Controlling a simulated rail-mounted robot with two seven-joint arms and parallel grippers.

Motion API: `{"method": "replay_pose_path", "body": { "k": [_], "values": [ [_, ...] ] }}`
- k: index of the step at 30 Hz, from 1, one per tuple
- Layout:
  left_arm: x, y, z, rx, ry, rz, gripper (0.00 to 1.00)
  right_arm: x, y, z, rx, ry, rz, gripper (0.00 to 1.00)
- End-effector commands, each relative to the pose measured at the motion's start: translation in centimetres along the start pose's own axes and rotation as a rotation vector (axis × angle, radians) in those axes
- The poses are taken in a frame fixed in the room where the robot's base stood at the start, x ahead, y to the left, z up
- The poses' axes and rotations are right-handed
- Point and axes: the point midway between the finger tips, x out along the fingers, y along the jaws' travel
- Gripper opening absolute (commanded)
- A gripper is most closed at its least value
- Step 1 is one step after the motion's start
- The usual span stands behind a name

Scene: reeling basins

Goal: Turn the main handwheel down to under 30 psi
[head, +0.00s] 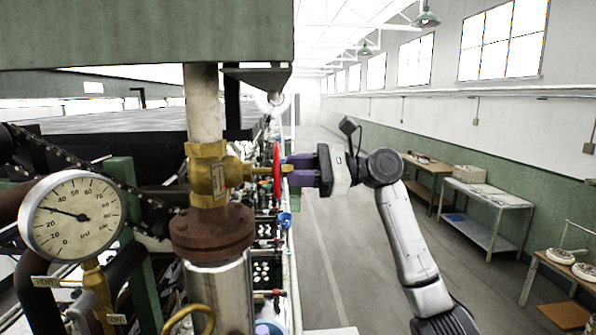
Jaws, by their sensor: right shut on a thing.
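The red main handwheel (277,172) shows almost edge-on, on the right side of the brass valve (208,175) on a vertical pipe. My right gripper (291,170), with purple fingers, comes from the right and is shut on the handwheel. The fingertips are partly hidden at the wheel. The round pressure gauge (73,216) at the left is marked in psi. Its black needle points left and slightly up, close to the 30 mark; I cannot tell exactly which side. My left gripper is not in view.
A yellow handwheel (188,320) sits low in front of the pipe. A rusty flange (212,232) is below the valve. A green beam (147,33) hangs overhead. The aisle floor (335,240) is open, with work tables (487,198) along the right wall.

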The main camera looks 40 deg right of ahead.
Motion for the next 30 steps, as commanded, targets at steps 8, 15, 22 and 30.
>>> {"method": "replay_pose_path", "body": {
  "k": [8,15,22,30],
  "values": [
    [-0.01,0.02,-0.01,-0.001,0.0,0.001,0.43,0.01,0.0,0.0,0.021,0.0,0.0,0.04],
    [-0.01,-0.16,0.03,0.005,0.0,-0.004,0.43,0.01,0.0,0.0,0.314,0.0,0.0,0.04],
    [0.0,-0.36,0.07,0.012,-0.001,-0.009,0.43,0.02,0.0,0.01,0.559,-0.001,0.0,0.04],
    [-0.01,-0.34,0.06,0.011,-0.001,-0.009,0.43,0.03,0.0,0.01,0.62,-0.001,0.0,0.04]
  ]
}}
